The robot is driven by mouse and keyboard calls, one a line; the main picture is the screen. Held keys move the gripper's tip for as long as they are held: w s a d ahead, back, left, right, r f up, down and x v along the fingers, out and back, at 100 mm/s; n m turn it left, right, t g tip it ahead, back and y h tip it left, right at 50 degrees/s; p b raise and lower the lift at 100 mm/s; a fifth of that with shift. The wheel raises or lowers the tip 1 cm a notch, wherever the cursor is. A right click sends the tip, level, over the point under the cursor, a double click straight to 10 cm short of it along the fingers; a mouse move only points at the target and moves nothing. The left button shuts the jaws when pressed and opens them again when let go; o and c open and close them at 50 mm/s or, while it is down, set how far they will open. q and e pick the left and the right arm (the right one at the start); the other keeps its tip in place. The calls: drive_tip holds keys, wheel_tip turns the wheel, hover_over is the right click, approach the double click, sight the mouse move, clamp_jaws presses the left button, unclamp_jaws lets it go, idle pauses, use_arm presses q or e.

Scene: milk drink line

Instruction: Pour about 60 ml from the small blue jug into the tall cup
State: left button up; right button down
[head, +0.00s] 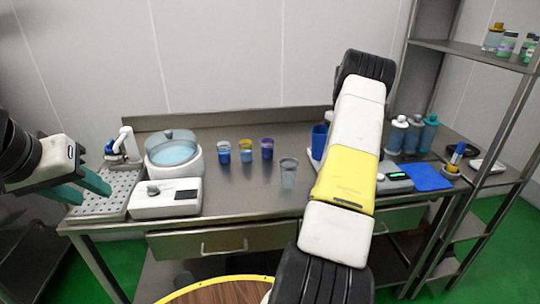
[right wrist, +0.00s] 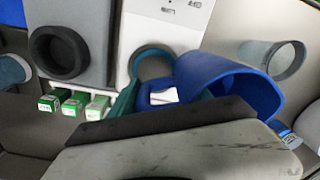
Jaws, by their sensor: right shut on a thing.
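The small blue jug (head: 319,136) is behind my right arm in the head view, which hides part of it. In the right wrist view the jug (right wrist: 225,78) shows its open mouth, and my right gripper (right wrist: 158,98) is shut on it at the handle side. The right fingertips are hidden in the head view. The tall cup (head: 289,174) is clear and stands on the steel table, left of the jug and apart from it. It also shows in the right wrist view (right wrist: 288,60). My left gripper (head: 88,188) is open and empty at the left.
Three small cups with blue or yellow parts (head: 246,152) stand behind the tall cup. A white machine with a round bowl (head: 188,168) and a white box (head: 165,198) are at the left. Several bottles (head: 412,136) and a blue cloth (head: 428,177) are at the right.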

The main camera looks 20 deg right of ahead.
sight(322, 129)
drive_tip(key=shift+a+r, duration=0.1)
drive_tip(key=shift+r, duration=0.05)
drive_tip(key=shift+s+a+r+t+h, duration=0.15)
drive_tip(key=shift+a+h, duration=0.2)
drive_tip(key=shift+h, duration=0.35)
drive_tip(key=shift+a+r+t+h, duration=0.1)
drive_tip(key=shift+a+r+h, duration=0.2)
drive_tip(key=shift+h, duration=0.4)
drive_tip(key=shift+s+a+r+t+h, duration=0.1)
drive_tip(key=shift+a+h, duration=0.3)
drive_tip(key=shift+h, duration=0.3)
drive_tip(key=a+h, duration=0.2)
drive_tip(key=h, duration=0.1)
drive_tip(key=shift+s+a+r, duration=0.1)
drive_tip(key=shift+a+r, duration=0.2)
drive_tip(key=shift+a, duration=0.05)
drive_tip(key=shift+s+a+r+t+h+p, duration=0.15)
drive_tip(key=shift+a+r+h+p, duration=0.1)
drive_tip(key=shift+r+h, duration=0.35)
drive_tip(key=shift+a+r+t+h+p, duration=0.1)
drive_tip(key=shift+a+r+h+p, duration=0.1)
drive_tip(key=shift+r+h, duration=0.4)
drive_tip(key=shift+a+r+h, duration=0.15)
drive_tip(key=shift+r+h, duration=0.25)
drive_tip(key=shift+r, duration=0.05)
drive_tip(key=shift+a+r+h+p, duration=0.2)
drive_tip(key=shift+r+h+p, duration=0.1)
drive_tip(key=shift+r+p, duration=0.1)
